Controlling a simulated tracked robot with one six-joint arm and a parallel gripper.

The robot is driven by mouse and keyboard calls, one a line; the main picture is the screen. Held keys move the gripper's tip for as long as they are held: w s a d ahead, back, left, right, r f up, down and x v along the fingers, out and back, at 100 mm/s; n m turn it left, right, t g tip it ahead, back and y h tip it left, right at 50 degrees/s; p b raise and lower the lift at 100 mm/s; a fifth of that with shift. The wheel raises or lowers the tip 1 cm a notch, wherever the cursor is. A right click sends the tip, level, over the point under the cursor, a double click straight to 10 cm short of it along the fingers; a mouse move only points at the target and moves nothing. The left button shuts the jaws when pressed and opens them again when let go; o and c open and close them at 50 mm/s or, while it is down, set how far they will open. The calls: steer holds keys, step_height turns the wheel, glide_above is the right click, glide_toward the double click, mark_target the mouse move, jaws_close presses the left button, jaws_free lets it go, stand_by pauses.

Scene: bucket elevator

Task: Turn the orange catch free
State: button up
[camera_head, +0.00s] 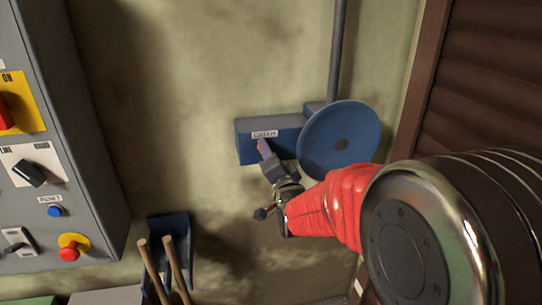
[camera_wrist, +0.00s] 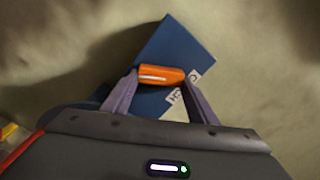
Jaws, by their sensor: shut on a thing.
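The orange catch (camera_wrist: 161,75) sits on the blue winch housing (camera_wrist: 205,55), seen close up in the wrist view. My gripper (camera_wrist: 160,84) is shut on the catch, with one finger at each end of it. The catch lies nearly level in the wrist view, with a pale line along it. In the head view my gripper (camera_head: 262,147) reaches the front of the blue housing (camera_head: 248,142), just below its white label (camera_head: 265,133). The catch is hidden there behind the fingers.
A round blue disc (camera_head: 320,150) stands right of the housing, close to my arm. A grey pipe (camera_head: 338,50) runs up the wall. A grey control cabinet (camera_head: 85,130) is at the left. Two wooden handles (camera_head: 168,265) stand below. Bare wall lies between cabinet and housing.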

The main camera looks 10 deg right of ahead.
steer(key=m, duration=0.6)
steer(key=shift+d+f, duration=0.25)
steer(key=shift+f, duration=0.25)
steer(key=o, duration=1)
steer(key=shift+o, duration=0.2)
steer(key=shift+s+a, duration=0.1)
